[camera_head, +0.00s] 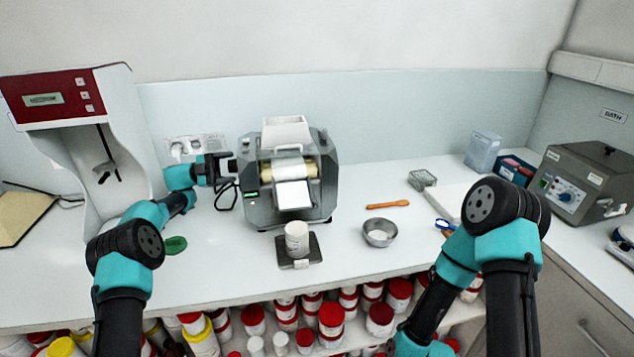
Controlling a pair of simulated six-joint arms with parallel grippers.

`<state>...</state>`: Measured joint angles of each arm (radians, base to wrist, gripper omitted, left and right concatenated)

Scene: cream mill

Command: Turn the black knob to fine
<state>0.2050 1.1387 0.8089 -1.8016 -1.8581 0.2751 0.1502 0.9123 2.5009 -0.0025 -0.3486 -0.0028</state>
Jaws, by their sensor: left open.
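The mill (328,180) stands at the middle of the bench, a grey machine with a white hopper (286,131) on top and pale rollers in front. Small dark parts show at its upper corners, but I cannot tell which is the black knob or read any fine marking. My left gripper (231,172) is open at the mill's left side, close to its upper left edge. I cannot tell whether it touches the mill. Nothing shows held in it.
A white jar (297,238) stands on a dark scale (300,257) before the mill. A metal bowl (380,233) and an orange spatula (388,204) lie to the right. A red-and-white device (60,98) stands left, a grey bath (585,180) right. Several tubs fill the shelf below.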

